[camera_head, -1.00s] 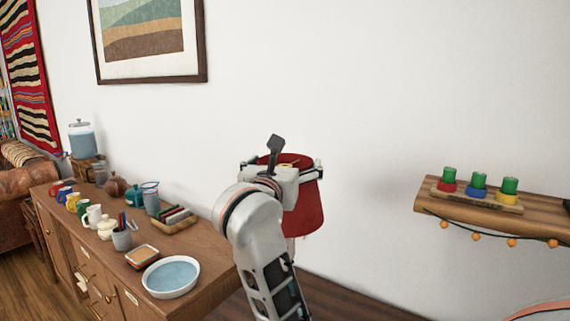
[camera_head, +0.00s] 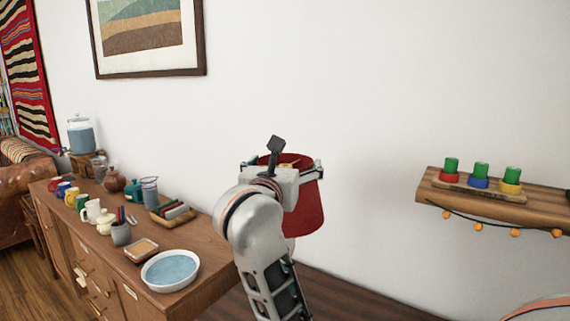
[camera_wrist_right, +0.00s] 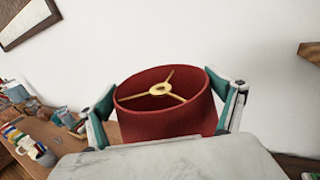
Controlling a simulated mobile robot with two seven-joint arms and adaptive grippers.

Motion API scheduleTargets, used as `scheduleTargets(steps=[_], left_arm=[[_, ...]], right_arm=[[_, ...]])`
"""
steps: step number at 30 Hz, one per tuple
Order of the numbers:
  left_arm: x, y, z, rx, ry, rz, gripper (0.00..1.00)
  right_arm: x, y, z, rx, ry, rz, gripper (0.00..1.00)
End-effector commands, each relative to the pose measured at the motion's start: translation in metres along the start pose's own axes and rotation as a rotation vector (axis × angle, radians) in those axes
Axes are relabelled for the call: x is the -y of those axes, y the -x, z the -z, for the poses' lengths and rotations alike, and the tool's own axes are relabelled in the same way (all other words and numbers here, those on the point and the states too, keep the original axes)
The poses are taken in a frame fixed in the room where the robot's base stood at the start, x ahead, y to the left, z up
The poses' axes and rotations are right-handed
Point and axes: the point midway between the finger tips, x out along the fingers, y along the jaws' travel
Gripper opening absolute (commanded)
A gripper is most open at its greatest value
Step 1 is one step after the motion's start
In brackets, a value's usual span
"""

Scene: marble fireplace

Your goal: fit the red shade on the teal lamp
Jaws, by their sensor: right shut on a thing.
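The red shade (camera_head: 310,212) is a tapered drum with a gold ring and spokes in its open top. My right gripper (camera_head: 282,168) is shut on the shade, with one finger on each side near its upper rim. The right wrist view shows the shade (camera_wrist_right: 165,125) between the teal-padded fingers, tilted a little in that picture. I cannot make out the teal lamp; a small pale piece shows just under the shade, partly hidden by my arm. My left gripper is not in view.
A dark wooden surface (camera_head: 350,300) lies below the shade against the white wall. A wooden sideboard (camera_head: 205,248) at left holds a white-rimmed basin (camera_head: 170,289), mugs and jars. A wooden shelf (camera_head: 530,208) with colored cylinders and an orange garland is at right.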

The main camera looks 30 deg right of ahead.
Motion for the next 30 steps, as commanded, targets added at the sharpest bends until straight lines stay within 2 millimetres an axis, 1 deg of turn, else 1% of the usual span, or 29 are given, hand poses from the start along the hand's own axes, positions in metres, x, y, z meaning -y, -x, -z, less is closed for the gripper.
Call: scheduleTargets(steps=[30], left_arm=[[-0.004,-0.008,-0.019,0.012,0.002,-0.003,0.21]], right_arm=[[0.0,0.0,0.024,0.0,0.0,0.0,0.56]])
